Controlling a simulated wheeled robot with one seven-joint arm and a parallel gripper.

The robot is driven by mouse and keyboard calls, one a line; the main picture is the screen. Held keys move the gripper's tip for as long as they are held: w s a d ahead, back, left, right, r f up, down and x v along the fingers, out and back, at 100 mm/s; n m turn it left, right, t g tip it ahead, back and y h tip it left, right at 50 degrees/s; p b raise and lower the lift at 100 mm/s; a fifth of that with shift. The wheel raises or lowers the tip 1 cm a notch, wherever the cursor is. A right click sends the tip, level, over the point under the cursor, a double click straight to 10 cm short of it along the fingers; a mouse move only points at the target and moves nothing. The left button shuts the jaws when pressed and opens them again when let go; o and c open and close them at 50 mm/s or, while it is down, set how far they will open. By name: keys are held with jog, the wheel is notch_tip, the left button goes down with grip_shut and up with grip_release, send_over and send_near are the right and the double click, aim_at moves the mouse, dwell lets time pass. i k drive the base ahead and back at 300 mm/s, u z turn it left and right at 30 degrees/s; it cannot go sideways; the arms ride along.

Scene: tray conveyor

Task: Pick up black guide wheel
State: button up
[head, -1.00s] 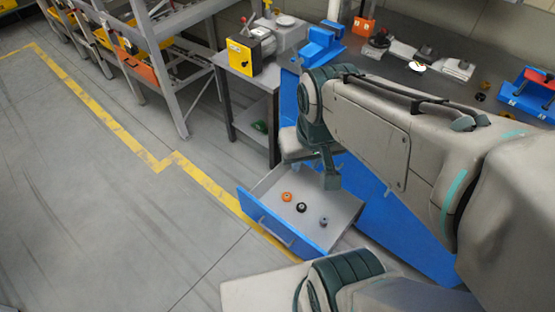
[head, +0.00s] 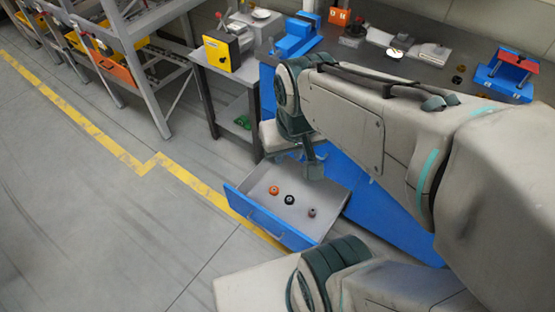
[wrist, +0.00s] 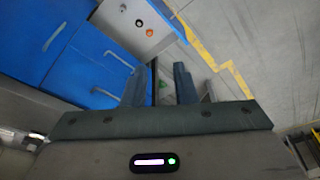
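The black guide wheel (head: 289,199) lies in the open blue-fronted drawer (head: 250,212), between an orange wheel (head: 273,190) and a grey-brown one (head: 311,212). In the wrist view the black wheel (wrist: 139,22) shows near the top, beyond my fingertips. My gripper (wrist: 159,70) is open, with its two fingers apart and nothing seen between them. In the head view my gripper (head: 313,168) hangs by the back edge of the drawer, apart from the wheels. My arm hides part of the cabinet behind it.
The blue workbench (head: 375,205) stands right of the drawer. A grey side table (head: 250,80) carries a yellow-fronted machine (head: 222,53). Blue fixtures (head: 298,40) stand on the benchtop. The floor left of the drawer, with a yellow line (head: 200,187), is clear.

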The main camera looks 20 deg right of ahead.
aim_at(289, 200)
jog(key=z, duration=0.05)
jog(key=k, duration=0.5)
jog(key=u, duration=1.7)
jog(key=i, duration=1.35)
jog(key=z, duration=3.85)
jog(key=i, duration=0.5)
jog(key=z, duration=0.05)
